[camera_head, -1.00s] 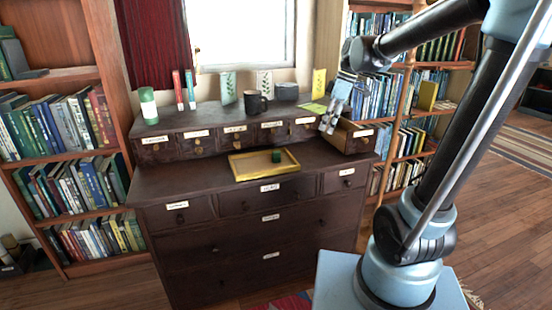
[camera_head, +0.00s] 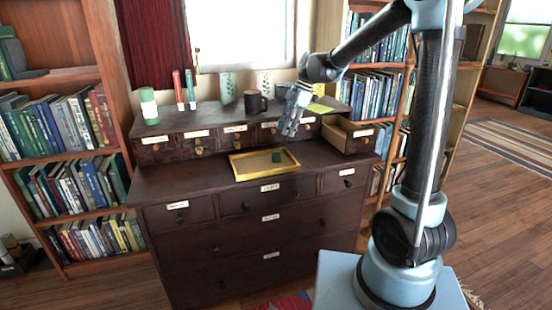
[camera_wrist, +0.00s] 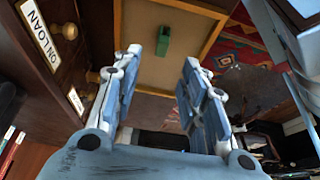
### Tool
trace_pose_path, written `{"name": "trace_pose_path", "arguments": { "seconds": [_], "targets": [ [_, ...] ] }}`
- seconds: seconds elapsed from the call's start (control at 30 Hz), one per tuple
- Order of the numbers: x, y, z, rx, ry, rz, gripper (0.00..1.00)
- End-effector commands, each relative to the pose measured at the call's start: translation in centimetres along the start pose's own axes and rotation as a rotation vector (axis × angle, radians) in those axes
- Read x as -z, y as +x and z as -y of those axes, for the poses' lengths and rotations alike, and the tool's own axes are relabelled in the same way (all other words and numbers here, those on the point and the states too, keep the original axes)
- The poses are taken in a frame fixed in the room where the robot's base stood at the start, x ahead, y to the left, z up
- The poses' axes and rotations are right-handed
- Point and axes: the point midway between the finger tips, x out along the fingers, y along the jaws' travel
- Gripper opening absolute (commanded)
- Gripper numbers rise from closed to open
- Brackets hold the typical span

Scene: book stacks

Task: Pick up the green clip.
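The green clip (camera_head: 276,156) is a small dark green block. It sits in the shallow yellow-rimmed tray (camera_head: 268,176) on the lower top of the dark dresser, right of the tray's middle. My gripper (camera_head: 289,130) points downward above and slightly behind the tray, apart from the clip. In the wrist view my gripper (camera_wrist: 162,62) has its two fingers spread with nothing between them. The green clip also shows there (camera_wrist: 164,40), ahead of the fingertips near the upper middle. The tray's wooden rim (camera_wrist: 117,22) runs along the clip's left.
An open small drawer (camera_head: 347,136) juts out right of my gripper. Small labelled drawers (camera_head: 234,139) stand behind the tray. A dark mug (camera_head: 255,103), a white-and-green bottle (camera_head: 149,106) and red and teal books (camera_head: 184,90) stand on the upper ledge. The lower top left of the tray is clear.

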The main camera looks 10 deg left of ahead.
Motion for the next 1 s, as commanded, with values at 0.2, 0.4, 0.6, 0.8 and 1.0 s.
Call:
{"name": "trace_pose_path", "arguments": {
  "seconds": [0.2, 0.4, 0.6, 0.8, 1.0],
  "targets": [
    [0.0, 3.9, 0.0, 0.001, 0.0, 0.0, 0.39],
    [0.0, 6.1, 0.1, 0.001, 0.001, 0.0, 0.39],
    [0.0, 7.2, 0.1, 0.0, 0.001, 0.0, 0.39],
    [0.1, 9.9, 0.4, 0.0, 0.0, 0.0, 0.39],
    [0.1, 11.6, 0.4, 0.0, 0.002, 0.0, 0.39]
  ]
}}
